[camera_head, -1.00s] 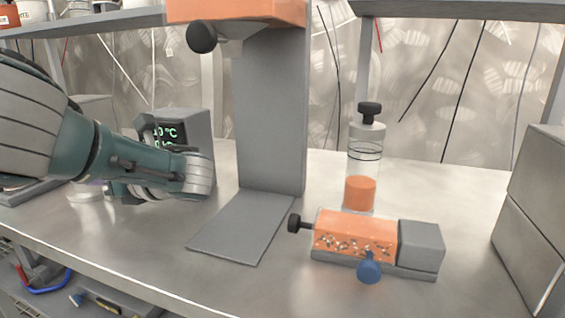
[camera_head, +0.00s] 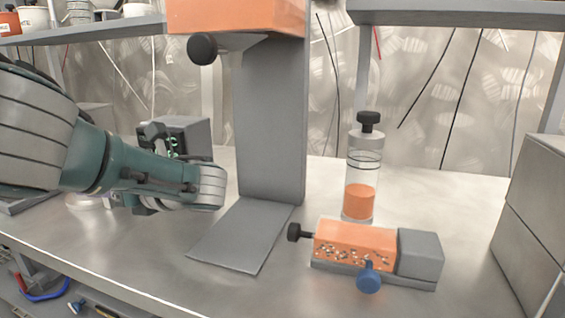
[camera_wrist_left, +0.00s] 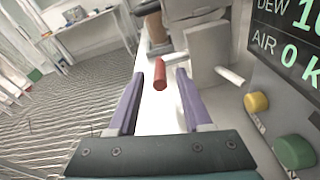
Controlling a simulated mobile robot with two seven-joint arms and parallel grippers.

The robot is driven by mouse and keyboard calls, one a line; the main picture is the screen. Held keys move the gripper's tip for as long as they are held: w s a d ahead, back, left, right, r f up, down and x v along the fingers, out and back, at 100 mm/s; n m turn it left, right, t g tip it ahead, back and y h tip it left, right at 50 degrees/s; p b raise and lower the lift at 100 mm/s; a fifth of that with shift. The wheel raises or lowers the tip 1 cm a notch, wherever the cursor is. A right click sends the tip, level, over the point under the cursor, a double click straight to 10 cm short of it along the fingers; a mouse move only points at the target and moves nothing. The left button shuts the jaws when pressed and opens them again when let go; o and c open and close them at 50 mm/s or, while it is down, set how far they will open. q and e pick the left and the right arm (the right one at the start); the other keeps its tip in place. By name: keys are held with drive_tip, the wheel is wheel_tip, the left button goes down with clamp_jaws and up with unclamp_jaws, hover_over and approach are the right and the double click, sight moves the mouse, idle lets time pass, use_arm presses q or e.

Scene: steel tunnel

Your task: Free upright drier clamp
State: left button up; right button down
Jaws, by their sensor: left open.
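The upright drier (camera_head: 362,175), a clear cylinder with orange filling and a black knob on top, stands on the bench right of the grey stand. An orange block (camera_head: 355,243) with a black knob, a blue knob and a grey end lies in front of it. My left arm reaches in from the left in the head view, its fingers not clearly visible there. In the left wrist view my left gripper (camera_wrist_left: 158,73) is open. A short red cylinder (camera_wrist_left: 160,76) shows between its purple fingers, with gaps on both sides. My right gripper is out of view.
A grey stand (camera_head: 270,120) with a flat foot and an orange head with a black knob rises mid-bench. A display box (camera_head: 190,135) is behind my left arm; its yellow (camera_wrist_left: 256,102) and green (camera_wrist_left: 294,152) buttons show. Grey boxes (camera_head: 535,210) stand at the right.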

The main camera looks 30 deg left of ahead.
use_arm(q)
drive_tip(key=v, duration=0.7)
drive_tip(key=shift+w+d, duration=0.1)
drive_tip(key=shift+d, duration=0.15)
drive_tip(key=shift+r, duration=0.1)
